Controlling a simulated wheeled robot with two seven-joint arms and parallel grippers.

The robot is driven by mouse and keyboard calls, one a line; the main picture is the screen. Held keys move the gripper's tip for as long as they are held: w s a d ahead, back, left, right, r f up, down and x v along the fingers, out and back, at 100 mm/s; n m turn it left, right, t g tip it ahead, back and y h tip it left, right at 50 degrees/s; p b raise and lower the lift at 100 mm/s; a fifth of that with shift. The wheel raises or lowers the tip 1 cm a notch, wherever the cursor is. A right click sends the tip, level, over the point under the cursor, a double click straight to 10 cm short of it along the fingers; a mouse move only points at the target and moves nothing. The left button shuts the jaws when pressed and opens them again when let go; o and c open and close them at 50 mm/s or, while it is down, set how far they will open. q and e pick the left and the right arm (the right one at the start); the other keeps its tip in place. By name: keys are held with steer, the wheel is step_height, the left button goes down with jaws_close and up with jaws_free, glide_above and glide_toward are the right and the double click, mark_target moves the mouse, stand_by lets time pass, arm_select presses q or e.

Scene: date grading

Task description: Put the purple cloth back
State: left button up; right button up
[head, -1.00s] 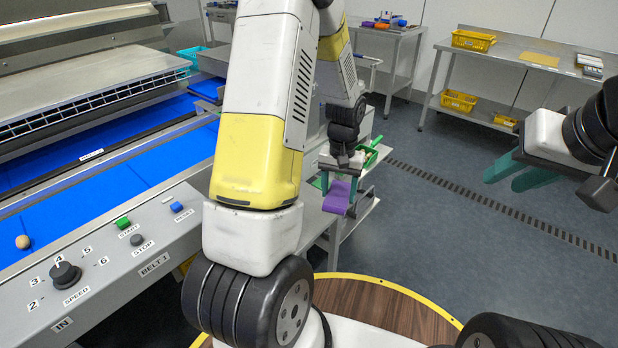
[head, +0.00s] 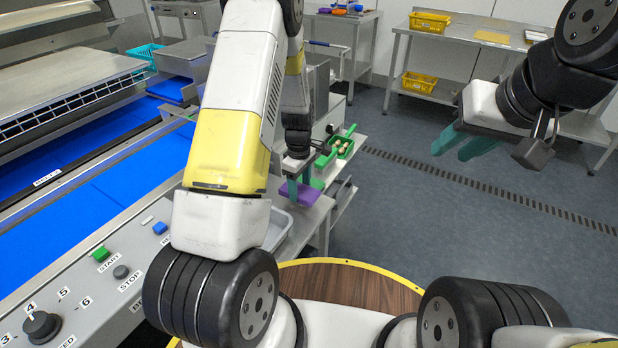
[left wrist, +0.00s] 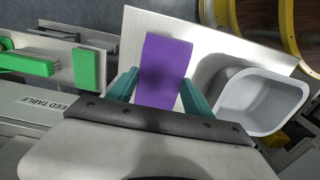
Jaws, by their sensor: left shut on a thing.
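The purple cloth (head: 300,192) is at my left gripper (head: 292,188), over the steel side table beside the machine. In the left wrist view the cloth (left wrist: 166,62) lies between the two teal fingers of the left gripper (left wrist: 160,95), which is shut on it; its far end sticks out over the steel surface. I cannot tell whether the cloth touches the table. My right gripper (head: 465,143) is raised at the right over open floor, with its teal fingers apart and nothing seen between them.
A grey tray (left wrist: 262,103) lies beside the cloth on the steel table (left wrist: 140,22). A bench (head: 480,50) with yellow crates stands at the back right.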

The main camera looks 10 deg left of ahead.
mark_target(300, 190)
arm_select(q)
steer(key=shift+f, duration=2)
steer(key=shift+f, duration=0.1)
steer(key=o, duration=1.2)
